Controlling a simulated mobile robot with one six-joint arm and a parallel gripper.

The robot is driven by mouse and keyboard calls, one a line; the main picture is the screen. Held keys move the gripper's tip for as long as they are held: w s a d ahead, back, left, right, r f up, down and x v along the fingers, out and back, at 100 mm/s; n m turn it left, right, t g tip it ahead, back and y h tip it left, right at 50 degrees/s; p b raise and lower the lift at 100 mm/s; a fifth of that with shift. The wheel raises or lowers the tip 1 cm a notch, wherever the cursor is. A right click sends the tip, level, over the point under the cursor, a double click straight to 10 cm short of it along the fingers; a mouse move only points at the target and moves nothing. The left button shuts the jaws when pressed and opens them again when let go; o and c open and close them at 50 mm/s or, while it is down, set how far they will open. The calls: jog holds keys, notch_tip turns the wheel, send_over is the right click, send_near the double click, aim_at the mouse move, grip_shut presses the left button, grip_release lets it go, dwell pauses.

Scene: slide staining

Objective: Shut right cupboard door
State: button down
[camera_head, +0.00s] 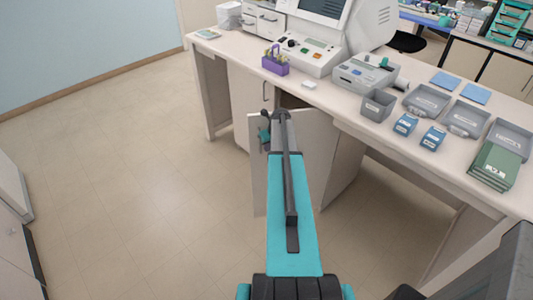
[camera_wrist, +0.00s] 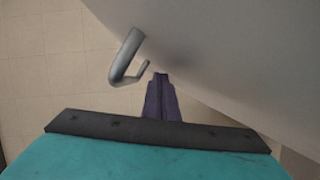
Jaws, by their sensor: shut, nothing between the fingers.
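The right cupboard door (camera_head: 315,150) stands open under the bench, swung out into the room. My arm covers its middle in the head view. In the wrist view the pale door panel (camera_wrist: 220,55) fills the upper right, and its grey bar handle (camera_wrist: 126,58) stands out to the left. My gripper (camera_wrist: 160,78) is shut and empty. Its fingertips are close to the door panel, just right of and below the handle. I cannot tell whether they touch the panel. In the head view the fingertips are hard to make out.
The left cupboard door (camera_head: 248,85) is closed. The bench (camera_head: 400,135) above carries instruments, grey trays, blue boxes and a green box. Open floor (camera_head: 130,170) lies to the left. A pale cabinet (camera_head: 12,235) stands at the far left edge.

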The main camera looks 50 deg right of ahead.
jog(key=shift+w+d, duration=0.4)
jog(key=shift+w, duration=0.1)
dwell(0.3)
jog(key=s+a+r+b, duration=0.2)
jog(key=s+a+r, duration=0.3)
jog(key=r, duration=0.4)
jog(key=shift+s+r, duration=0.15)
jog(key=shift+s, duration=0.25)
dwell(0.3)
